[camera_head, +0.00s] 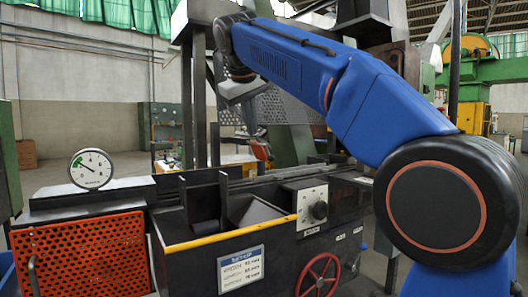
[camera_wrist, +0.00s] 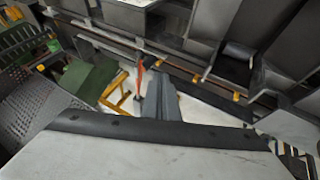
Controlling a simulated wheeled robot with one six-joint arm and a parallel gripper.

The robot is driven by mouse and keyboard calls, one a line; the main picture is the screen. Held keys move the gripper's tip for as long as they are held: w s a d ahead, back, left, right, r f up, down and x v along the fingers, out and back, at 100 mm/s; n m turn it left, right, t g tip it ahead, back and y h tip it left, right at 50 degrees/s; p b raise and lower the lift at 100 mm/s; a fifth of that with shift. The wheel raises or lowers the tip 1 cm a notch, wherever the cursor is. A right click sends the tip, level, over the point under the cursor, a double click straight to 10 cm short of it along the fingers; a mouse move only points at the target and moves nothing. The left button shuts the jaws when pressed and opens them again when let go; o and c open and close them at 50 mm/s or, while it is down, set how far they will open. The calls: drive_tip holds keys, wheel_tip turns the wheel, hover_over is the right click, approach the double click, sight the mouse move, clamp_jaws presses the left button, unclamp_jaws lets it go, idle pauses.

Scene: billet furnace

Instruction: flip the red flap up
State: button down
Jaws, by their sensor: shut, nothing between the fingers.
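A small red piece (camera_head: 262,151), which may be the red flap, shows just below the end of my gripper (camera_head: 257,137) in the head view. In the wrist view a narrow red-orange piece (camera_wrist: 139,78) stands just left of my gripper's dark fingers (camera_wrist: 160,82). My gripper is shut and empty, pointing down above the far side of the machine. Whether it touches the red piece I cannot tell. The flap's hinge and full shape are not clear in either view.
A grey hopper with a yellow front edge (camera_head: 228,238) stands in front, with a control box (camera_head: 312,208) and a red handwheel (camera_head: 318,275) at its right. An orange perforated panel (camera_head: 80,258) and a round gauge (camera_head: 90,168) are at left. A yellow frame (camera_wrist: 115,93) shows in the wrist view.

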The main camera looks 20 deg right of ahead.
sight(261, 151)
drive_tip(key=shift+f, duration=0.1)
drive_tip(key=w+d+f, duration=0.5)
drive_tip(key=w+f, duration=0.2)
drive_tip(key=f, duration=0.1)
drive_tip(key=shift+d+f, duration=0.35)
drive_tip(key=shift+d, duration=0.05)
